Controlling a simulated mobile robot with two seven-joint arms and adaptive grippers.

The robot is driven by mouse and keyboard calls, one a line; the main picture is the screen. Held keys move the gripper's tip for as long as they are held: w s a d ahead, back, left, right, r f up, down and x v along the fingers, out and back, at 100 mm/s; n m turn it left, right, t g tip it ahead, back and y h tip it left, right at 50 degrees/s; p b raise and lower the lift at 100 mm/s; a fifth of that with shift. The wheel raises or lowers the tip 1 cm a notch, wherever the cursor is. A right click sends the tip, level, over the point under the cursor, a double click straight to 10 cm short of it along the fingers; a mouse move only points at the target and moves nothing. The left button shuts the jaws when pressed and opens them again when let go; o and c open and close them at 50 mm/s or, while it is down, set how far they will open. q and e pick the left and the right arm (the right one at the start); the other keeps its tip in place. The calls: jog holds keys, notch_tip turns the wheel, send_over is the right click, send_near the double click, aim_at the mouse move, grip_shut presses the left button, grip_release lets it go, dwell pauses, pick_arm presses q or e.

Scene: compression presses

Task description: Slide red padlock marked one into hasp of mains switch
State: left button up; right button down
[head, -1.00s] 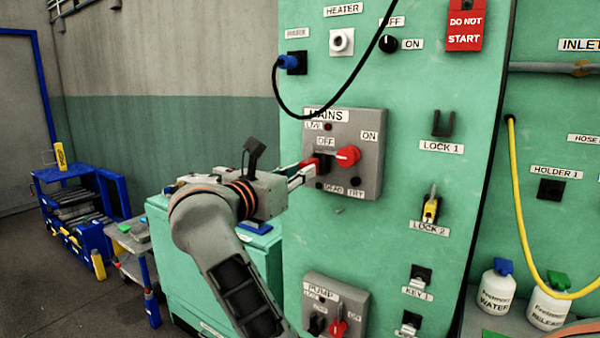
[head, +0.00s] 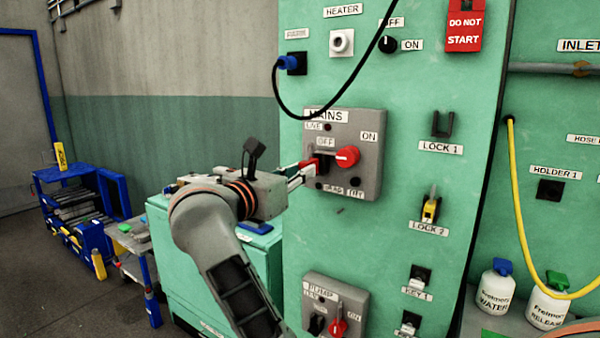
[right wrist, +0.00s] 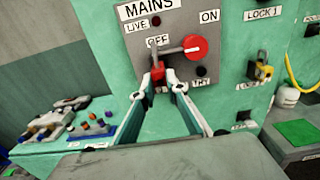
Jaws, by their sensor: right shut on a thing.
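The mains switch (head: 368,180) is a grey box on the green panel with a red knob (head: 347,156) and a dark hasp part (head: 323,163) at its left. My right gripper (head: 303,175) is at the left side of this box. In the right wrist view, its fingers (right wrist: 168,86) are shut on the red padlock (right wrist: 161,74), just below the OFF label and left of the knob. The padlock shows only as a small red patch; its number cannot be read. I cannot tell whether its shackle is inside the hasp. My left gripper is not in view.
The LOCK 1 holder (head: 442,124) is empty; a yellow padlock (head: 431,209) hangs at LOCK 2. A black cable (head: 335,103) loops above the mains box. The pump switch (head: 348,297) is below. A blue rack (head: 72,205) and a cart stand at the left.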

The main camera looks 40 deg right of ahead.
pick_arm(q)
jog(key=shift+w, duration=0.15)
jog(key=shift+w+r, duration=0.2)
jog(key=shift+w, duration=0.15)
pick_arm(e)
jog(key=shift+w+d, duration=0.15)
jog(key=shift+d, duration=0.25)
jog(key=shift+d, duration=0.15)
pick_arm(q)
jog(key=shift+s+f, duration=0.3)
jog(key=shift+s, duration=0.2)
pick_arm(e)
jog(key=shift+w+d, duration=0.3)
jog(key=shift+d, duration=0.25)
jog(key=shift+w+d, duration=0.1)
jog(key=shift+d, duration=0.15)
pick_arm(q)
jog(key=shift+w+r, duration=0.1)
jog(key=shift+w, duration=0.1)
pick_arm(e)
jog(key=shift+d, duration=0.15)
